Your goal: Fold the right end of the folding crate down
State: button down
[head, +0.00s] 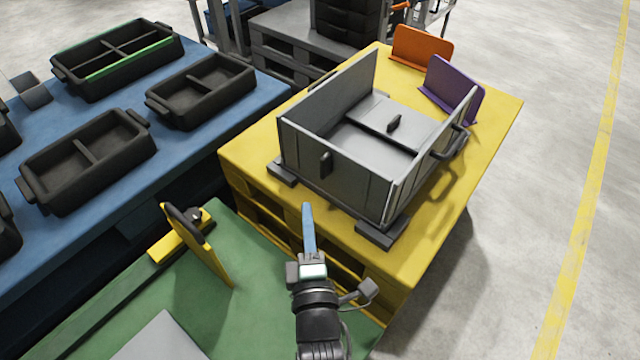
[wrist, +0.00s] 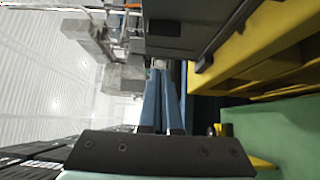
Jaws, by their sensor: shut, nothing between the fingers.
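The grey folding crate (head: 300,150) sits on the yellow pallet-like stand. Its near wall, with a small black knob (head: 326,163), stands upright. Its left-back wall and its right wall (head: 435,150) also stand; a black handle (head: 458,142) shows outside the right wall. A flat panel (head: 375,118) with a black knob lies folded down inside, towards the far end. My gripper (head: 307,208) has blue fingers, shut and empty, in front of the near wall and apart from it. In the wrist view the shut fingers (wrist: 160,75) point towards a dark grey panel (wrist: 190,25), probably the crate.
The yellow stand (head: 490,110) holds an orange plate (head: 422,46) and a purple plate (head: 455,88) behind the crate. Black trays (head: 88,165) stand on the blue table at left. A yellow upright bracket (head: 205,250) rises from the green surface left of my gripper.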

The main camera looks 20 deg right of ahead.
aim_at(327, 175)
jog(key=w+d+b, duration=0.4)
jog(key=w, duration=0.3)
jog(key=shift+d, duration=0.15)
jog(key=shift+r, duration=0.15)
